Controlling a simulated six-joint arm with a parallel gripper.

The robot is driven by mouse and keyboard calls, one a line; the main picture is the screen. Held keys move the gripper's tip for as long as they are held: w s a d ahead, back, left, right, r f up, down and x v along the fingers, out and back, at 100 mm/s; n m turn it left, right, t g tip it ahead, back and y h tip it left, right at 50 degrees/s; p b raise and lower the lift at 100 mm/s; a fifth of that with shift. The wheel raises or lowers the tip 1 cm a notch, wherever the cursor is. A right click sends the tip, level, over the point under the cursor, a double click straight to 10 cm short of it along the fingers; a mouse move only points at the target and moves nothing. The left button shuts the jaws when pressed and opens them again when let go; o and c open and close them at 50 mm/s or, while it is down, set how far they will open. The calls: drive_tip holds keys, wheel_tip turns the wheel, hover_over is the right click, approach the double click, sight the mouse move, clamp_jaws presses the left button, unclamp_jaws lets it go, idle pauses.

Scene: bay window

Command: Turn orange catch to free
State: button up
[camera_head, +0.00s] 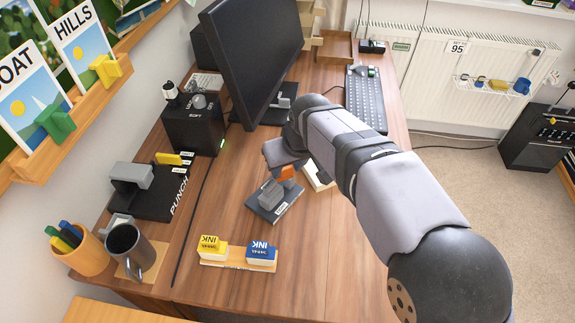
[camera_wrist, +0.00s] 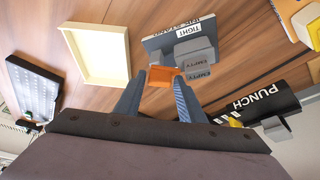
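The orange catch (camera_head: 288,172) sits on a small dark-based device (camera_head: 272,203) with grey blocks, on the wooden desk. In the wrist view the orange catch (camera_wrist: 160,76) lies at my fingertips, and the device's plate (camera_wrist: 157,42) carries a TIGHT label; smaller lettering is unreadable. My gripper (camera_wrist: 159,82) has its two blue-grey fingers apart, one on each side of the catch. The catch fills the gap, but I cannot tell whether the fingers press on it. In the head view my wrist hides the fingers.
A cream tray (camera_wrist: 98,52) lies close to the device. The black hole punch (camera_head: 150,195), monitor (camera_head: 250,55), keyboard (camera_head: 367,98) and ink boxes on a stand (camera_head: 238,262) surround it. A mug (camera_head: 128,250) and pen pot (camera_head: 82,255) stand at the front left. The front right desk is clear.

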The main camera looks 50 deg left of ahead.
drive_tip(key=c, duration=0.8)
drive_tip(key=shift+r+m+p, duration=0.1)
drive_tip(key=shift+m+p, duration=0.2)
drive_tip(key=shift+o, duration=0.2)
drive_tip(key=shift+s+a+m+t+p, duration=0.15)
drive_tip(key=shift+m+t+p, duration=0.25)
drive_tip(key=shift+m+p, duration=0.4)
drive_tip(key=m+p, duration=0.1)
drive_tip(key=m, duration=0.1)
drive_tip(key=shift+a+m+t+h, duration=0.15)
drive_tip(key=shift+m+t+h, duration=0.25)
drive_tip(key=m+t+h+p, duration=0.1)
drive_tip(key=m, duration=0.3)
drive_tip(key=shift+a+p, duration=0.2)
drive_tip(key=shift+p, duration=0.1)
drive_tip(key=shift+a+m+h+p, duration=0.1)
drive_tip(key=shift+m+h+p, duration=0.6)
drive_tip(key=shift+m, duration=0.8)
drive_tip(key=shift+w+t, duration=0.2)
drive_tip(key=shift+t, duration=0.1)
